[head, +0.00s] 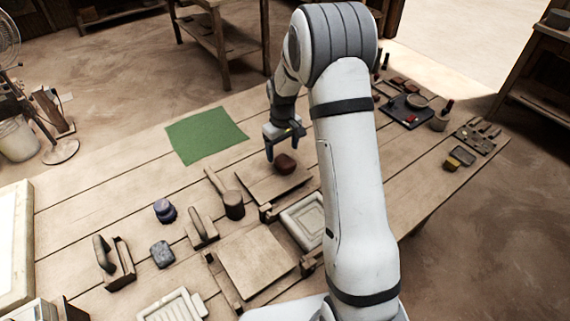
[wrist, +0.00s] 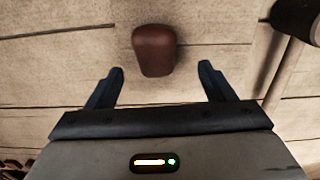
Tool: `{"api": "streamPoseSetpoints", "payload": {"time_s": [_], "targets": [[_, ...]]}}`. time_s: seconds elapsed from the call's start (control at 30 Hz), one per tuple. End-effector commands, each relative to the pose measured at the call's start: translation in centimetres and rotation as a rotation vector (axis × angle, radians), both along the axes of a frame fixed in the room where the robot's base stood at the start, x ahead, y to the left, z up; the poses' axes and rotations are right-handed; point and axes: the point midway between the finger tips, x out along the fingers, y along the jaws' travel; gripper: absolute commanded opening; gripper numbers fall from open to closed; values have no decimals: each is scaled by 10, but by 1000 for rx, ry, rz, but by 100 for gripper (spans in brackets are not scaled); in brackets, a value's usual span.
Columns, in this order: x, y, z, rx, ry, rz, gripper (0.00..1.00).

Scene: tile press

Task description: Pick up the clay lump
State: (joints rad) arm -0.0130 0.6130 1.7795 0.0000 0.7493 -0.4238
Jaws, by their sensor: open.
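The clay lump is a reddish-brown rounded block (head: 285,164) on a wooden board (head: 262,187) on the workbench in the head view. In the wrist view the clay lump (wrist: 154,50) lies just beyond my fingertips, roughly midway between them and a little left of centre. My gripper (head: 282,144) is open and empty, close to the lump in the head view. In the wrist view my gripper (wrist: 160,72) shows both dark fingers spread wide, with the lump between their lines. I cannot tell the height gap exactly.
A wooden mallet (head: 233,205) lies left of the board. A pale tile mould (head: 305,222) sits in front. A green cloth (head: 206,135) lies flat at the back left. A tray with tools (head: 408,111) stands at the right. The bench around the cloth is clear.

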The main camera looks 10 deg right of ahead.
Motion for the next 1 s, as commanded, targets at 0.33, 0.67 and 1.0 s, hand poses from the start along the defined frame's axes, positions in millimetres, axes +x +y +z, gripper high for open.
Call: {"api": "streamPoseSetpoints", "payload": {"time_s": [0.33,0.67,1.0], "targets": [[-1,-7,-47,0,2,-4,76],[-1,-8,-53,0,-1,-6,75],[-1,-8,-53,0,0,-6,47]]}}
